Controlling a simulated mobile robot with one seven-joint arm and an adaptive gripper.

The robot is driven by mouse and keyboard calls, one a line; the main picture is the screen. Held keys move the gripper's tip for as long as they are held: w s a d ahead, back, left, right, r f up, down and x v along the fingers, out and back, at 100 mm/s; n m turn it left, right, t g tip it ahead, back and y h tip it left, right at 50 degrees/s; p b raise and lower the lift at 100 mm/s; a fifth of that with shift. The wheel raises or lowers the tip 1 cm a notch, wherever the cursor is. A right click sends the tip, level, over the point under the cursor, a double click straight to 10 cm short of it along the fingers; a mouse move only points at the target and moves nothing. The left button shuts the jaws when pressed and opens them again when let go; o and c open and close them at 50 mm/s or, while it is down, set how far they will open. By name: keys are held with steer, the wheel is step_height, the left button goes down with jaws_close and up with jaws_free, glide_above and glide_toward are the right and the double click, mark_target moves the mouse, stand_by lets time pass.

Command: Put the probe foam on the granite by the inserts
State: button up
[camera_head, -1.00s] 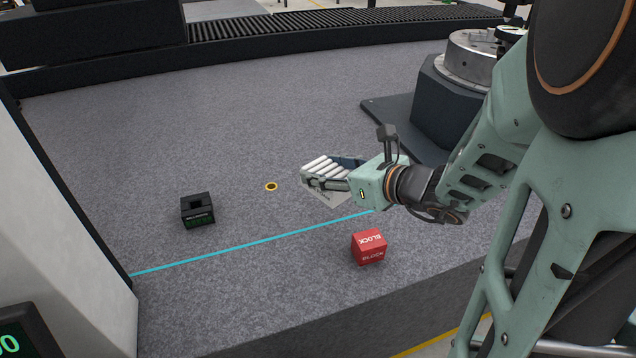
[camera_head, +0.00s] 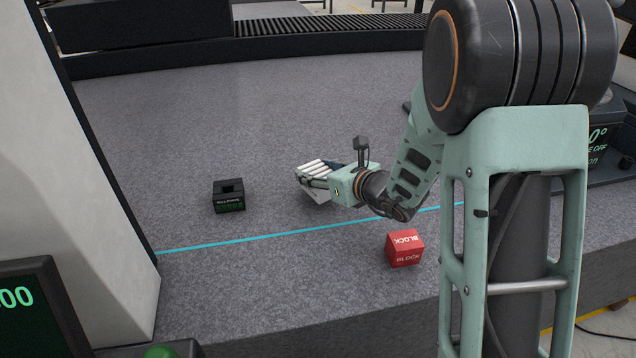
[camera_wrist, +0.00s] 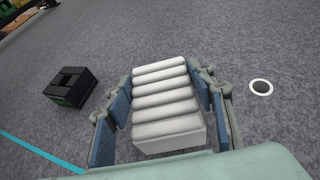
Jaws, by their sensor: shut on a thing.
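My gripper (camera_head: 318,178) is shut on a white ribbed block, the probe foam (camera_wrist: 162,92), with a finger against each side. The foam also shows in the head view (camera_head: 314,168), low over the grey granite (camera_head: 200,130). I cannot tell whether it touches the granite. In the wrist view a pale-rimmed round hole (camera_wrist: 261,87), perhaps an insert, lies just right of the right finger. It does not show in the head view now.
A black box (camera_head: 229,200) with a square recess stands left of my gripper. A red block (camera_head: 404,248) stands nearer the front, past a cyan line (camera_head: 300,233). A white column (camera_head: 85,150) rises at left. The granite behind my gripper is clear.

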steer(key=shift+f, duration=1.3)
steer(key=shift+f+b, duration=0.2)
steer(key=shift+b, duration=0.2)
steer(key=o, duration=0.9)
steer(key=shift+r, duration=0.25)
steer(key=p+v, duration=0.2)
steer(key=v, duration=0.9)
steer(key=shift+w+p, duration=0.1)
steer(key=shift+p, duration=0.25)
steer(key=shift+s+d+r, duration=0.2)
steer(key=shift+s+d, duration=0.15)
steer(key=shift+s, duration=0.2)
